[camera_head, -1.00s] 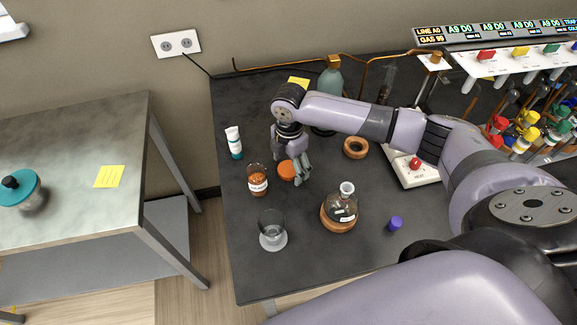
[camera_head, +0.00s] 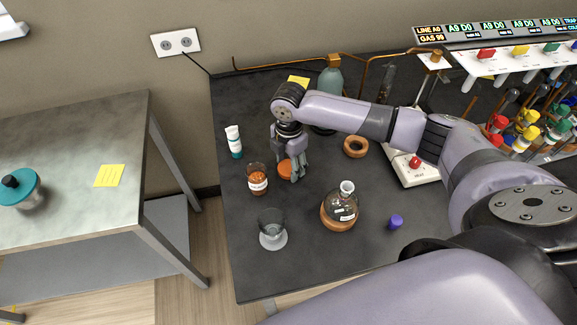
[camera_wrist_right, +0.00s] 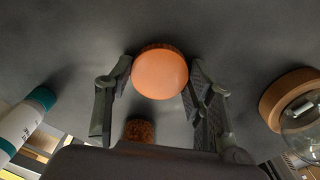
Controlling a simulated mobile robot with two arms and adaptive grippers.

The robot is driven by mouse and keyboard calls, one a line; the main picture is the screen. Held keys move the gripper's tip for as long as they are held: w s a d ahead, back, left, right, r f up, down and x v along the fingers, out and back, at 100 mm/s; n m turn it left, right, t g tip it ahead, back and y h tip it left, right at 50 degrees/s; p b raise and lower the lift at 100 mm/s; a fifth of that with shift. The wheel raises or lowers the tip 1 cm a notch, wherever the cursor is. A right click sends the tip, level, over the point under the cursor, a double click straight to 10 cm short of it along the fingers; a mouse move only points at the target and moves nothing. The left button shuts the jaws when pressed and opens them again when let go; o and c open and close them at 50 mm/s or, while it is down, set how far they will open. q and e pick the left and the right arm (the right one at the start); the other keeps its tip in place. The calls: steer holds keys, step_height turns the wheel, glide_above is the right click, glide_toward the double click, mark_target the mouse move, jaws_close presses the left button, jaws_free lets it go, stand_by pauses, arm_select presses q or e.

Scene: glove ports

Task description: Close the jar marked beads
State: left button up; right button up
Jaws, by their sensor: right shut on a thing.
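The jar of orange beads (camera_head: 257,180) stands upright and uncovered on the dark table, with a white label on its front; its bead-filled top shows in the right wrist view (camera_wrist_right: 139,131). An orange round lid (camera_head: 285,169) is just right of the jar, and it shows large in the right wrist view (camera_wrist_right: 160,75). My right gripper (camera_head: 291,172) is low over the table with its fingers on either side of the lid, shut on it; its fingers also show in the right wrist view (camera_wrist_right: 158,88). My left gripper is not in view.
A glass beaker (camera_head: 272,231) and a round flask on a cork ring (camera_head: 339,216) stand in front. A white tube (camera_head: 234,141) stands behind the jar. A purple cap (camera_head: 395,222), another cork ring (camera_head: 355,147) and a hotplate (camera_head: 413,172) lie to the right.

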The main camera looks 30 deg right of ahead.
mark_target(289, 167)
steer(key=shift+r, duration=0.15)
step_height(289, 167, up, 20)
steer(key=b, duration=0.3)
stand_by(0.4)
